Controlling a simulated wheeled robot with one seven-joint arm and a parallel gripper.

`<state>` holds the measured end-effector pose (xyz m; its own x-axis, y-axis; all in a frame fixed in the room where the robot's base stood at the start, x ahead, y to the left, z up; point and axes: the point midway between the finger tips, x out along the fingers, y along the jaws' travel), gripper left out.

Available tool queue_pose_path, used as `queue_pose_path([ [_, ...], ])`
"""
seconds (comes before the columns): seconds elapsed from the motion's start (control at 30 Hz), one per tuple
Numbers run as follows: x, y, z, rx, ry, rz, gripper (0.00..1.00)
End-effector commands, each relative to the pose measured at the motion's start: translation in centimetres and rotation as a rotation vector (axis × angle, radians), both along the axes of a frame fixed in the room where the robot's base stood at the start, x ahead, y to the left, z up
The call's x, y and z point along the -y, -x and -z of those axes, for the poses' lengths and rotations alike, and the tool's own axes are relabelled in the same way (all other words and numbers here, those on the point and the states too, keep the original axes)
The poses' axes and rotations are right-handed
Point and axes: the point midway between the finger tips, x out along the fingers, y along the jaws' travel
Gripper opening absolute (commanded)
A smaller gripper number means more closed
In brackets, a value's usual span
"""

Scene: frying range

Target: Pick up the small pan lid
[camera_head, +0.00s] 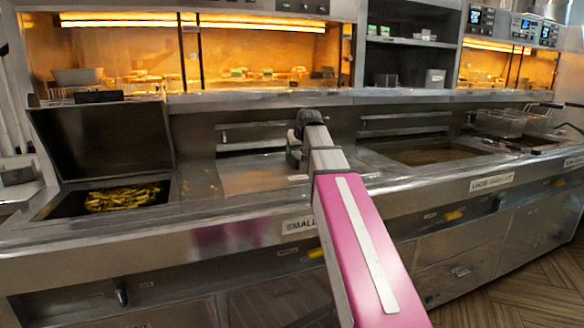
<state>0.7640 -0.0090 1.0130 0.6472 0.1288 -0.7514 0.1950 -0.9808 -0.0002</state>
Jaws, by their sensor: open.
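The small pan lid appears to be the flat metal cover (245,174) over the middle well of the range, behind a label (299,226) that begins with "SMALL". My arm reaches in from the bottom right, and my gripper (294,150) is over the right part of this cover, near its back. The gripper is open and holds nothing that I can see. It is small and dark here, so its fingertips and any contact with the cover cannot be made out. My arm hides part of the cover's right side.
At left, an open well holds fries (122,197), with a raised dark panel (103,138) behind it. At right are an oil-filled well (432,157) and a wire basket (503,123). Lit warming shelves (265,93) line the back. Wood floor (540,270) is clear at lower right.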

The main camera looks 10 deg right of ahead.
Motion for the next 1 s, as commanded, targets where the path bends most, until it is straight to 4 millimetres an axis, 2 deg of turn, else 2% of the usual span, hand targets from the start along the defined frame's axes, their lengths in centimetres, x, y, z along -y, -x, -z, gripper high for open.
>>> queue_pose_path([
  [0.27,-0.3,-1.4,1.5,0.000,0.000,0.000,0.49],
  [0.53,-0.9,-3.9,4.1,-0.002,0.000,0.000,0.49],
  [0.8,-0.9,-4.2,4.6,0.000,0.000,0.000,0.49],
  [0.83,-0.9,-4.2,4.6,0.000,0.000,0.000,0.46],
  [0.97,-0.9,-4.2,4.6,0.000,0.000,0.000,0.03],
  [1.0,-0.9,-4.2,4.6,0.000,0.000,0.000,0.00],
])
